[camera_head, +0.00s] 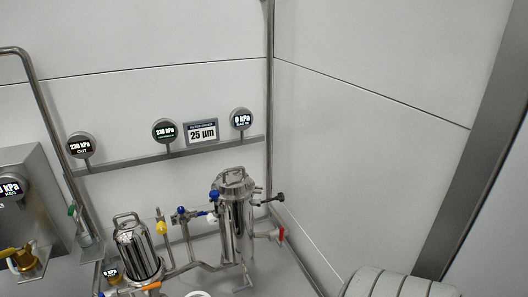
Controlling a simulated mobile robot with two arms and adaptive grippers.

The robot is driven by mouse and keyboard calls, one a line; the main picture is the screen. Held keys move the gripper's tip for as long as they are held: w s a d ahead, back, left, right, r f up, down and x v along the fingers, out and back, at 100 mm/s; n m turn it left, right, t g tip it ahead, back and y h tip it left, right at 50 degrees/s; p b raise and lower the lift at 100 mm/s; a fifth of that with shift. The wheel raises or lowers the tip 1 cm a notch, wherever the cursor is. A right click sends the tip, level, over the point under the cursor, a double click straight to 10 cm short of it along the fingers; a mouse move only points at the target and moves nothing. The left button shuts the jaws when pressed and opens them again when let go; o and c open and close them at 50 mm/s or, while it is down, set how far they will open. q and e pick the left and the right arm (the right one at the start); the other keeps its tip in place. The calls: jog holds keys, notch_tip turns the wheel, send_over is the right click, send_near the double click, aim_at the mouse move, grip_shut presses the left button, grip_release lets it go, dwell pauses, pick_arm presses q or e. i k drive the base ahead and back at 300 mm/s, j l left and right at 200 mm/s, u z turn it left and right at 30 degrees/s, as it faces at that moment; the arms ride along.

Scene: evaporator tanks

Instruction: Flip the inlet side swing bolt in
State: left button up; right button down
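A steel filter housing (236,235) stands upright near the back corner, with a lid and top handle (233,174) on it. Small bolt-like parts show around its lid rim. A rod with a dark knob (280,197) sticks out from the housing's upper right side. I cannot tell which small part is the inlet side swing bolt, or whether it is swung in or out. A second steel vessel (137,250) with a top handle stands at the lower left. Neither of my grippers is in view.
Blue (181,210) and yellow (161,228) valve handles are on pipework between the vessels. A gauge rail (170,154) crosses the back wall. A steel cabinet (30,190) stands at left. The right wall is bare.

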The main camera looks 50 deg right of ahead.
aim_at(270, 200)
jog(key=z, duration=1.85)
